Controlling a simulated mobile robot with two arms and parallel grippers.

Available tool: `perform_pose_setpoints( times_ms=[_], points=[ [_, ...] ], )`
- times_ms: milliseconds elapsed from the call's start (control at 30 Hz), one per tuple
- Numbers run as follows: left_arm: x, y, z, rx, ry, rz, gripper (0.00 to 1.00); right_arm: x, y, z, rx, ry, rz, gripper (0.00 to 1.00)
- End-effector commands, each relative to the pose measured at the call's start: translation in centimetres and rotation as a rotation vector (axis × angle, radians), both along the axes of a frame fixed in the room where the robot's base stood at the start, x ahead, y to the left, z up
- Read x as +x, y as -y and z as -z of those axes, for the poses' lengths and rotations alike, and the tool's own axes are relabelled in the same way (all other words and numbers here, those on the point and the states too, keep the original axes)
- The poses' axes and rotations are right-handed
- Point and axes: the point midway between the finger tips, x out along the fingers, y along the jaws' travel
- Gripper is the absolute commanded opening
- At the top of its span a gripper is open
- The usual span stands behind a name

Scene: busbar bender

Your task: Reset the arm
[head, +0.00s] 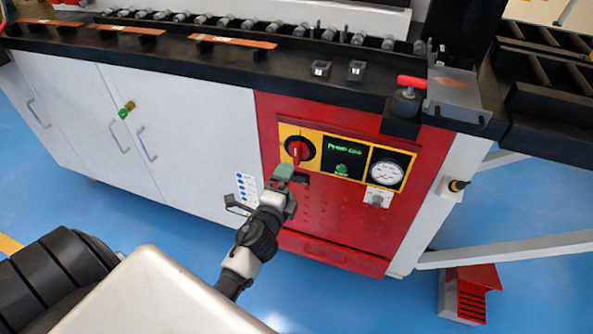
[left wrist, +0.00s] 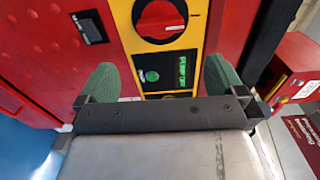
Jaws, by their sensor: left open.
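My left gripper (head: 283,173) is in front of the red machine panel (head: 335,215), just below the red rotary switch (head: 298,150). In the left wrist view, its two green fingertips (left wrist: 160,80) are spread apart with nothing held between them. The red switch (left wrist: 160,20) shows above the fingers. A lit green button (left wrist: 152,76) and a display with green lettering (left wrist: 181,72) appear between and behind the fingertips. Whether the gripper touches the panel cannot be told. My right gripper is in neither view.
A gauge (head: 386,172) is right of the green button on the yellow-framed panel. White cabinet doors (head: 180,130) stand to the left. The black worktop (head: 240,65) carries copper bars (head: 235,41) and a red-handled part (head: 410,83). Blue floor (head: 350,300) is open in front.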

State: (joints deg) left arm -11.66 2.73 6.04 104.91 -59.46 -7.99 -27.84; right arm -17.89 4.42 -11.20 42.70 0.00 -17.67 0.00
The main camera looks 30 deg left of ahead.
Motion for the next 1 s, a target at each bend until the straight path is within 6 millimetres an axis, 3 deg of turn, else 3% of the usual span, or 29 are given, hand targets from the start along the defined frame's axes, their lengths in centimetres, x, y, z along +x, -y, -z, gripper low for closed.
perform_pose_setpoints(
  times_ms=[267, 367, 467, 567, 700, 833, 1000],
  points=[
    [-0.1, 0.2, 0.7, -0.022, -0.018, 0.003, 0.98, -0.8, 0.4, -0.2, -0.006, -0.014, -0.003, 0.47],
    [-0.4, 0.8, 3.7, -0.116, -0.091, 0.01, 0.98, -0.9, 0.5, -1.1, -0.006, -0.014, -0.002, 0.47],
    [-2.0, 2.0, 9.2, -0.285, -0.225, 0.005, 0.98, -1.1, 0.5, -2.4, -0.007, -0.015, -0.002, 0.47],
    [-5.4, 3.5, 15.8, -0.491, -0.39, -0.036, 0.98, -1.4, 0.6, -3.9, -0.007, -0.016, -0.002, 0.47],
    [-12.3, 5.4, 23.8, -0.747, -0.612, -0.155, 0.98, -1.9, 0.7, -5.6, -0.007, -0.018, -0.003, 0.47],
    [-20.7, 6.7, 29.3, -0.941, -0.798, -0.326, 0.98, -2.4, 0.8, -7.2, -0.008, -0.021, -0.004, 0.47],
    [-31.7, 7.3, 33.2, -1.111, -0.978, -0.586, 0.98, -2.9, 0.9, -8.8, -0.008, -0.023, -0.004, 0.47]
  ],
)
